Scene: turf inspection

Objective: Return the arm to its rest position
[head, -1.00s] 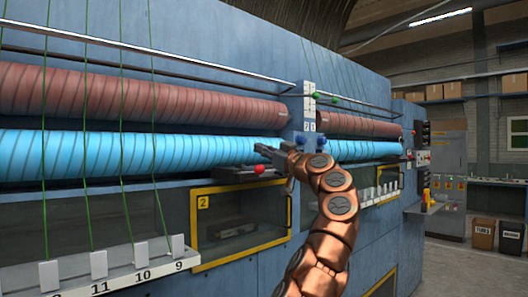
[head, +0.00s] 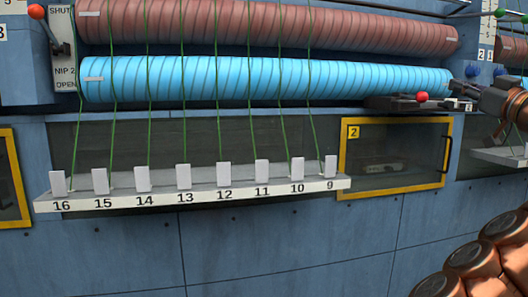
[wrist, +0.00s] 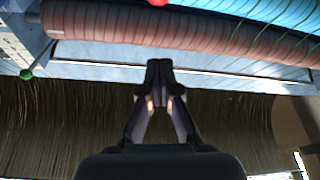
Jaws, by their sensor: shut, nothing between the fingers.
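My gripper (head: 458,90) is at the right side of the head view, near the right end of the blue roller (head: 260,80). In the wrist view my gripper (wrist: 160,68) has its two dark fingers together, with nothing between them. My copper-coloured arm runs out of the head view at the right edge, and part of it fills the lower right corner. A small red knob (head: 422,97) is close left of the gripper in the head view. I cannot tell whether they touch.
A brown-red roller (head: 260,25) lies above the blue one. A shelf (head: 200,198) with white tabs numbered 9 to 16 juts out below, with green strands running up. A yellow-framed window (head: 395,120) is right of it. A red-knobbed lever (head: 36,12) stands at upper left, near "SHUT".

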